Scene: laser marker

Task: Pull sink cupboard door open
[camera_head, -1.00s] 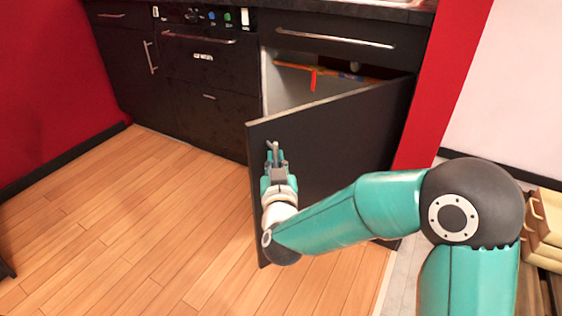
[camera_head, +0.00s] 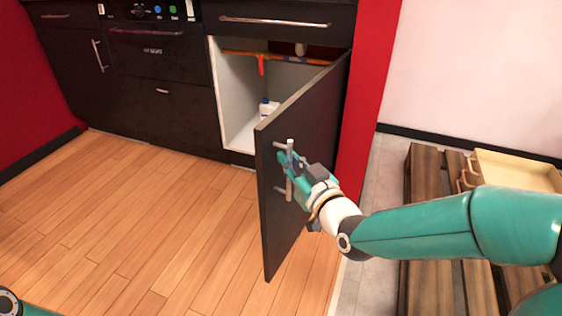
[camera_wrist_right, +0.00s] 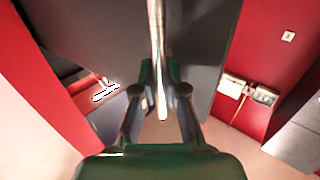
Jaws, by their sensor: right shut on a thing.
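The dark sink cupboard door (camera_head: 312,130) stands wide open, hinged on its right side and swung out toward me. Its vertical metal bar handle (camera_head: 290,172) is near the free edge. My right gripper (camera_head: 287,165) is shut on the handle. In the right wrist view the handle (camera_wrist_right: 157,60) runs between the two fingers (camera_wrist_right: 160,100). Inside the white-walled cupboard (camera_head: 232,90) a white bottle (camera_head: 268,108) stands on the floor, and an orange-red item hangs near the top. My left gripper is not in view.
Black drawers and an oven front (camera_head: 160,60) stand left of the cupboard. A wooden pallet (camera_head: 424,190) and a cream tray-like box (camera_head: 520,170) lie at the right by the pale wall. The wooden floor (camera_head: 130,220) at the left is clear.

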